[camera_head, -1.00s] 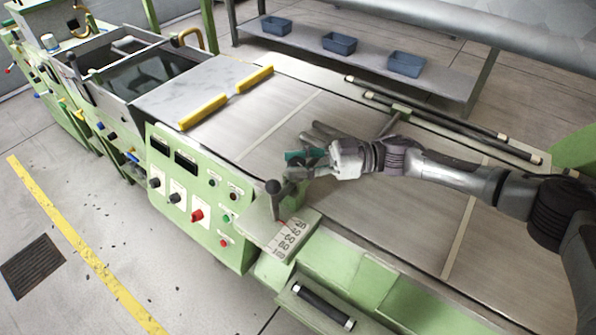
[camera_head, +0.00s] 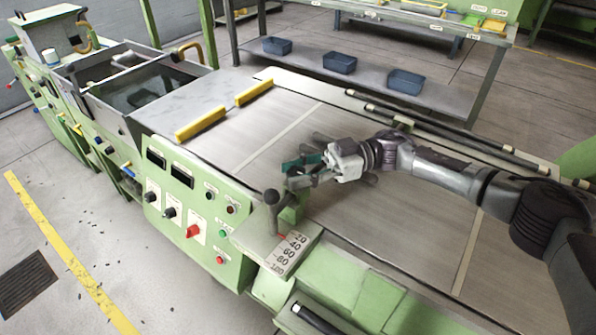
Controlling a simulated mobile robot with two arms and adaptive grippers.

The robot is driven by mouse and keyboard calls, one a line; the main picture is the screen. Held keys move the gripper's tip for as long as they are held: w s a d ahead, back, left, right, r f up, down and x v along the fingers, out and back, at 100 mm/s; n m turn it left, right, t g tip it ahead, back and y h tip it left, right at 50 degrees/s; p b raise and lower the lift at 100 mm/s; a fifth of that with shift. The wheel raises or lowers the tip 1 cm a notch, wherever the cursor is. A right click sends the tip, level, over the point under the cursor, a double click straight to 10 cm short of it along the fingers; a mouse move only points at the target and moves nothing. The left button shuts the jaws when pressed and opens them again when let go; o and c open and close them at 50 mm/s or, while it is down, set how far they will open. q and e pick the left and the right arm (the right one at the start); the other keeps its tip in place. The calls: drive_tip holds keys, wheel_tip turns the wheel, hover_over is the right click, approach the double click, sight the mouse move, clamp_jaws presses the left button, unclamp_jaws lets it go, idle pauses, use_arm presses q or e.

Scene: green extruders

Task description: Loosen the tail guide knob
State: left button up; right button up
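A dark lever with a round knob (camera_head: 272,197) stands upright on the green machine's near edge, beside a scale plate (camera_head: 288,254) marked with numbers. I cannot tell for certain whether this is the tail guide knob. My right gripper (camera_head: 291,174), with teal parts at its fingers, hovers over the machine's metal bed, just above and right of the lever. It appears apart from the knob. Its fingers overlap and blur together, so its opening and any contact behind it are unclear. My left gripper is out of view.
A green control panel (camera_head: 190,205) with knobs and buttons is left of the lever. Yellow bars (camera_head: 201,123) lie on the grey bed (camera_head: 262,120). Dark rods (camera_head: 440,133) run along its far side. Blue bins (camera_head: 340,63) sit on a shelf behind.

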drive_tip(key=shift+o, duration=0.8)
drive_tip(key=shift+a, duration=0.15)
drive_tip(key=shift+d, duration=0.25)
drive_tip(key=v, duration=1.1)
drive_tip(key=shift+w+d, duration=0.15)
drive_tip(key=shift+d, duration=0.1)
